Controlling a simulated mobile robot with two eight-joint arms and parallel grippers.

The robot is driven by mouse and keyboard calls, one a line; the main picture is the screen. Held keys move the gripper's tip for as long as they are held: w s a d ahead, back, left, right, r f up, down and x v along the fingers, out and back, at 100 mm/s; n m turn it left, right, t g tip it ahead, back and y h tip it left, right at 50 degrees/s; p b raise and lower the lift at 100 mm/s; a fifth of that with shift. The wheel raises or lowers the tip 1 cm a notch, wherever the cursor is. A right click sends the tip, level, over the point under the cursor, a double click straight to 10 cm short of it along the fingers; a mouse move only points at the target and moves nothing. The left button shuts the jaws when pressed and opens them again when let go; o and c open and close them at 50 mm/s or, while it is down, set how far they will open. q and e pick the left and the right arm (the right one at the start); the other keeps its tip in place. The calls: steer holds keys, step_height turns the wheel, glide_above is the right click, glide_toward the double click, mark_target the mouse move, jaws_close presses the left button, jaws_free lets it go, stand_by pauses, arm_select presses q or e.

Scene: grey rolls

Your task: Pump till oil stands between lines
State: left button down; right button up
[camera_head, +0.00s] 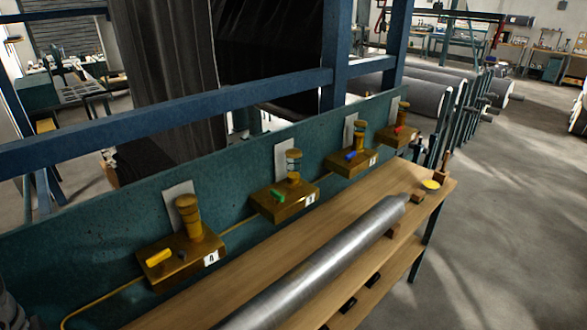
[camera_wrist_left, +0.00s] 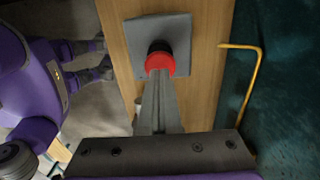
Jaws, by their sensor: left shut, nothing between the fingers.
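Several brass oil units stand along the teal panel in the head view, with a yellow lever (camera_head: 159,257), a green lever (camera_head: 278,196), a blue lever (camera_head: 350,155) and a red lever (camera_head: 398,130). Each carries an upright sight column, such as the nearest one (camera_head: 187,217); oil level and lines are too small to read. In the left wrist view a red and black round knob (camera_wrist_left: 160,63) sits on a grey square plate (camera_wrist_left: 178,33). My left gripper (camera_wrist_left: 158,78) is shut, its tips right at the knob; I cannot tell whether they touch. My right gripper is not in view.
A long grey metal roll (camera_head: 315,263) lies along the wooden bench (camera_head: 272,252). A yellow pipe (camera_head: 98,300) runs along the panel. A blue frame beam (camera_head: 170,110) crosses above the units. Open grey floor (camera_head: 500,200) lies to the right.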

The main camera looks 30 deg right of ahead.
arm_select(q)
steer(key=shift+f, duration=0.2)
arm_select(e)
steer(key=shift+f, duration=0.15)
arm_select(q)
steer(key=shift+f+b, duration=1.35)
steer(key=shift+f, duration=1)
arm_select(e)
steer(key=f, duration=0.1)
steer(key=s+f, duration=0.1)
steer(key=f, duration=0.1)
arm_select(q)
steer(key=shift+r, duration=0.15)
steer(key=shift+r+p, duration=2.45)
steer(key=shift+r, duration=1.5)
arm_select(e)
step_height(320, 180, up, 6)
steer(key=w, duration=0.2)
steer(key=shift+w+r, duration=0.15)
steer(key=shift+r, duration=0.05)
